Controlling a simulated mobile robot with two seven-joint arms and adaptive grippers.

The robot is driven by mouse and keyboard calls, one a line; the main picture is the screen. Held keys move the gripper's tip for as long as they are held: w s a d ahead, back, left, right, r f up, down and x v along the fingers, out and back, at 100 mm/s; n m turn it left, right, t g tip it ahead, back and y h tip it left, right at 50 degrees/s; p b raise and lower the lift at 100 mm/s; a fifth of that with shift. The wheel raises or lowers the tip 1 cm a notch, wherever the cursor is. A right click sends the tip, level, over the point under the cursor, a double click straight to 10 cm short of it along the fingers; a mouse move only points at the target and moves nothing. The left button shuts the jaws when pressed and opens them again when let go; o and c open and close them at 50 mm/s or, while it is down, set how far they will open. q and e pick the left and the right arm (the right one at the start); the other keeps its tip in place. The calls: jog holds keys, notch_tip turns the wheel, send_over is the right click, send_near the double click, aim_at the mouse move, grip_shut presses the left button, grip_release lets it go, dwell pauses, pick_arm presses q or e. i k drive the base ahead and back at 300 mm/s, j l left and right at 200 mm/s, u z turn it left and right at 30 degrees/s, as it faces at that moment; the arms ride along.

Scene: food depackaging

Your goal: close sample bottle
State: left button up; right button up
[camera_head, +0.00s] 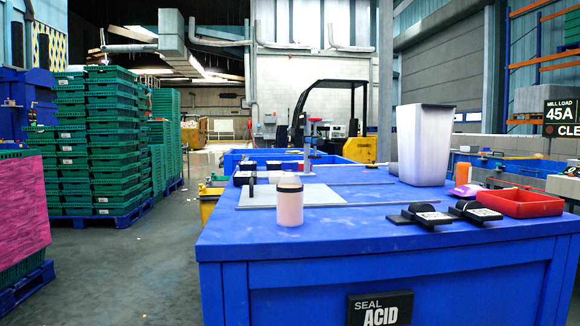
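The likely sample bottle (289,203) stands upright near the front left of the blue table (370,240). Its body is pale pink, with a dark band near the top and a pale cap-like piece (289,180) above the band. I cannot tell whether that piece is fully seated. Nothing touches the bottle from the sides. Neither of my grippers shows in the head view.
A grey plate (325,195) lies behind the bottle. A tall white bin (423,145), a red tray (520,204), an orange bottle (462,174) and two black labelled pieces (420,215) (474,211) stand to the right. Green crates (98,140) are stacked at left.

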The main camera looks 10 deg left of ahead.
aim_at(289, 190)
jog(key=l+u, duration=0.25)
jog(key=l, duration=0.3)
jog(key=l+u, duration=0.2)
jog(key=l, duration=0.35)
jog(key=l+u, duration=0.25)
jog(key=l, duration=0.3)
jog(key=k+l+u, duration=0.2)
jog(key=l, duration=0.3)
